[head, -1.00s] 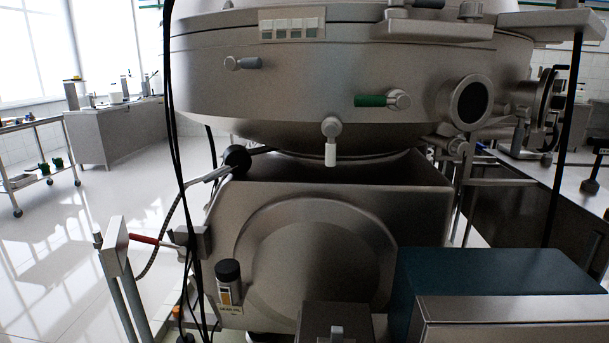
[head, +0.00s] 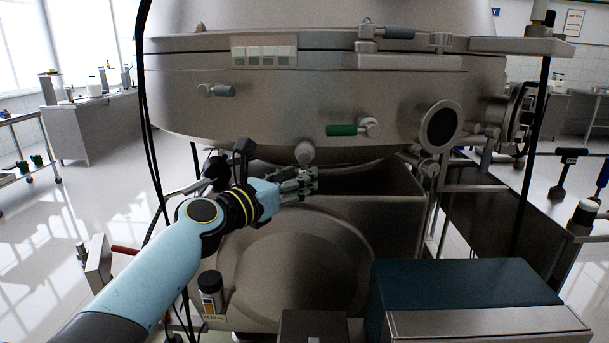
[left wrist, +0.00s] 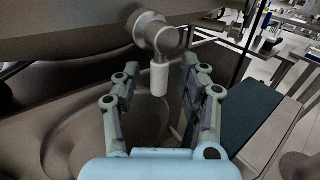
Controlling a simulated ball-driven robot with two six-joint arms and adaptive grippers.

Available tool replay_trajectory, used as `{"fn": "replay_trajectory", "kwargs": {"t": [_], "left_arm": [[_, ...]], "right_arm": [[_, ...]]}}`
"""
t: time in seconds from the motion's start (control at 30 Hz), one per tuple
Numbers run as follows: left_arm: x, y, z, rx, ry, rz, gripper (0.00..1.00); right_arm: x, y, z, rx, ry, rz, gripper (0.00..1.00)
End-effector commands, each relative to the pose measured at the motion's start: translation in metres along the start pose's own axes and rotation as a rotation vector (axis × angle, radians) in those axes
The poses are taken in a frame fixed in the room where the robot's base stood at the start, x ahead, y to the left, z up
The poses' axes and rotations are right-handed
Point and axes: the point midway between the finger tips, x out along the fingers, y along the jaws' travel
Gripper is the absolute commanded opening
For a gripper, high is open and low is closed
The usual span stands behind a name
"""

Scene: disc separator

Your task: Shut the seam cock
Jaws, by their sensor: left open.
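A cock with a round metal body (head: 305,153) sits low on the front of the big metal bowl. In the left wrist view its white handle (left wrist: 159,78) hangs straight down from the metal body (left wrist: 160,35). My left gripper (head: 313,184) is open just below the cock body in the head view and hides the handle there. In the left wrist view the handle shows between the two spread fingers, with a gap to each. I cannot tell which cock is the seam cock. My right gripper is not in view.
A green-handled cock (head: 343,130) and a grey-handled cock (head: 218,90) sit higher on the bowl, both handles sideways. A red handle (head: 124,249) is at lower left. A dark teal box (head: 460,287) stands at lower right. Black cables hang at left.

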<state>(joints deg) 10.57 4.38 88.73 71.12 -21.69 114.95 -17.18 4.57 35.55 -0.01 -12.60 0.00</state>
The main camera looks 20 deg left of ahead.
Motion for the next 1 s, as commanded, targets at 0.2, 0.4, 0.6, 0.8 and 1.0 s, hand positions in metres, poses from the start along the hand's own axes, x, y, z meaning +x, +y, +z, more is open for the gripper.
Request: {"fn": "replay_trajectory", "kwargs": {"t": [0.2,0.4,0.6,0.8,1.0], "left_arm": [[0.024,0.000,-0.001,0.000,0.000,0.000,0.43],[0.028,0.000,0.000,0.002,0.001,0.001,0.43],[0.027,0.000,0.000,0.002,0.001,0.001,0.32],[0.027,0.000,0.000,0.002,0.001,0.001,0.06],[0.027,0.000,-0.001,0.002,0.001,0.001,0.00]], "right_arm": [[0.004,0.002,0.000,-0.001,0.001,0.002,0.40],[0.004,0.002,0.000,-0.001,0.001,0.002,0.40],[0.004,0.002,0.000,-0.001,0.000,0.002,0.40],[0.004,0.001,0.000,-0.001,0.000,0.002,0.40],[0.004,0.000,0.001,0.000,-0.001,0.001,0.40]]}}
